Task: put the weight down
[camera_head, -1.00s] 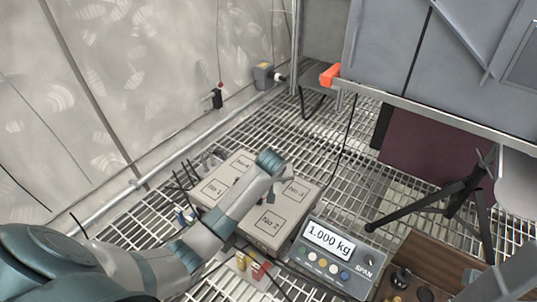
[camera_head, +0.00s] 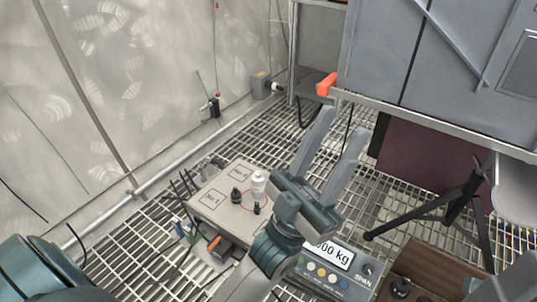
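The weighing platform (camera_head: 212,200) has numbered squares on top and a red circle near its middle. A pale cylindrical weight (camera_head: 258,184) stands upright on it, with two dark weights, one to its left (camera_head: 236,196) and a smaller one in front (camera_head: 257,208). My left gripper (camera_head: 343,124) is open and empty, to the right of the platform, its two long grey fingers spread and apart from the weights. Its body hides the platform's right part and part of the indicator (camera_head: 330,276), whose display shows "000 kg" at its visible end. My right gripper is not in view.
A wooden block (camera_head: 385,292) with dark knobbed weights lies at the lower right. Cables run left of the platform.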

